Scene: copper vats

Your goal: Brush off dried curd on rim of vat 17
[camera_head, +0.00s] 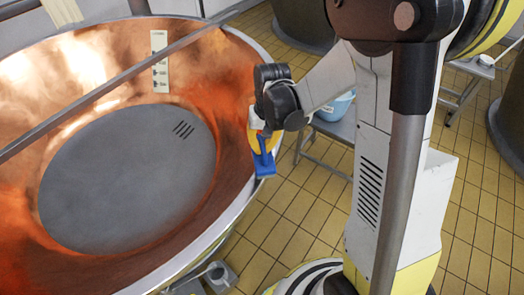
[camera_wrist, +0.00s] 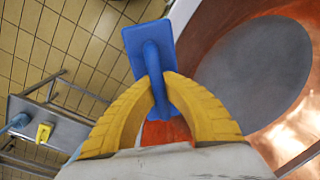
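The large copper vat (camera_head: 215,75) with a pale metal rim fills the left of the head view. Its copper wall also shows at the right of the wrist view (camera_wrist: 285,135). My gripper (camera_head: 262,143), with yellow fingers, is shut on the handle of a blue brush (camera_head: 264,165). The brush is at the vat's right rim; I cannot tell whether it touches. In the wrist view the fingers (camera_wrist: 160,98) close around the blue handle, and the flat blue head (camera_wrist: 140,40) points away. No dried curd can be made out, and no vat number is readable.
A grey bar (camera_head: 110,85) crosses over the vat. A bench (camera_head: 335,130) with a light blue bucket (camera_head: 338,105) stands right of the vat, behind my arm. The wrist view shows a small table (camera_wrist: 75,130) bearing a yellow item (camera_wrist: 44,132). Tiled floor (camera_head: 270,225) lies beside the vat.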

